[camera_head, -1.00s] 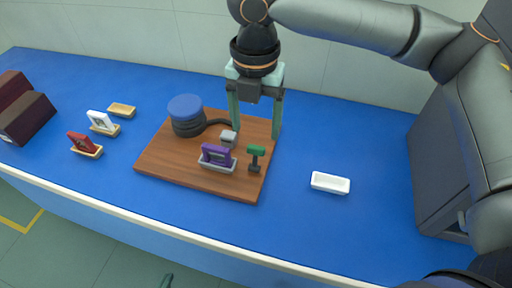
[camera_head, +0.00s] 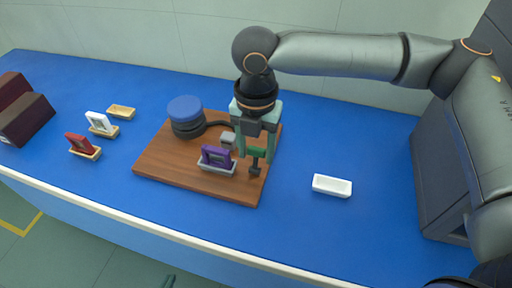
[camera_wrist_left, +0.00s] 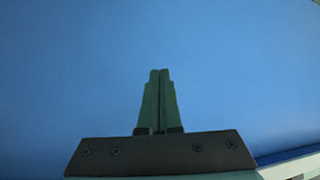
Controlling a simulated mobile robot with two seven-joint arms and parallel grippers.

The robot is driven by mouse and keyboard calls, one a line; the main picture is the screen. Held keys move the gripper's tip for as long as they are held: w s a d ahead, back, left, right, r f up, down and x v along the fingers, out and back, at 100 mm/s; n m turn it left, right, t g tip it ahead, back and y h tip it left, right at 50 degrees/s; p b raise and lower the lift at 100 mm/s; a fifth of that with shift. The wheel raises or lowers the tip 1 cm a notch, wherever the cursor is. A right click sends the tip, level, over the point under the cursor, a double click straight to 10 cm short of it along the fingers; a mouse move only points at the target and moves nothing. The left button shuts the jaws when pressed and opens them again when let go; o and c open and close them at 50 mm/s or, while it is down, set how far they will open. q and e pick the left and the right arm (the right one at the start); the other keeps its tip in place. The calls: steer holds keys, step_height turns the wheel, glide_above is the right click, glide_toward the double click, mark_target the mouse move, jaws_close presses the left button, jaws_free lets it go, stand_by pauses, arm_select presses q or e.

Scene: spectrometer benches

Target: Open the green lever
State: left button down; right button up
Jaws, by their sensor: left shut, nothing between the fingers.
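The green lever (camera_head: 256,154) has a green crossbar handle on a dark post, at the front right of a brown wooden board (camera_head: 165,166). My right gripper (camera_head: 256,153) comes down over it from behind, one finger at each side of the handle. The fingers look closed on the handle, though contact is hard to make out. My left gripper (camera_wrist_left: 158,74) shows in the left wrist view, shut and empty against plain blue. A small greenish tip at the bottom edge of the head view may be part of it.
On the board are a purple cassette (camera_head: 215,156) in a grey holder, a grey block (camera_head: 228,139) and a blue-topped black cylinder (camera_head: 186,112). A white tray (camera_head: 332,186) lies right of it; red (camera_head: 82,143) and white (camera_head: 100,122) pieces stand left. The blue bench is clear between.

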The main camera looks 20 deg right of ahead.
jaws_close()
steer(key=g+p, duration=0.1)
steer(key=p, duration=0.3)
steer(key=w+g+y+p, duration=0.1)
steer(key=p, duration=0.3)
steer(key=shift+d+r+p, duration=0.15)
steer(key=shift+d+p, duration=0.2)
steer(key=shift+p, duration=0.05)
steer(key=shift+w+f+g+y+p, duration=0.25)
steer(key=shift+g+y+p, duration=0.15)
steer(key=shift+y+p, duration=0.1)
arm_select(q)
step_height(320, 180, up, 8)
steer(key=s+a, duration=0.1)
steer(key=a, duration=0.1)
steer(key=shift+s+a+f+y, duration=0.15)
steer(key=shift+a+y, duration=0.05)
steer(key=shift+y, duration=0.1)
arm_select(e)
steer(key=shift+d+f, duration=0.1)
steer(key=shift+o, duration=2)
jaws_free()
arm_select(q)
steer(key=shift+f+b, duration=0.3)
steer(key=shift+b, duration=0.05)
arm_select(e)
steer(key=v, duration=1.2)
steer(key=shift+r, duration=0.2)
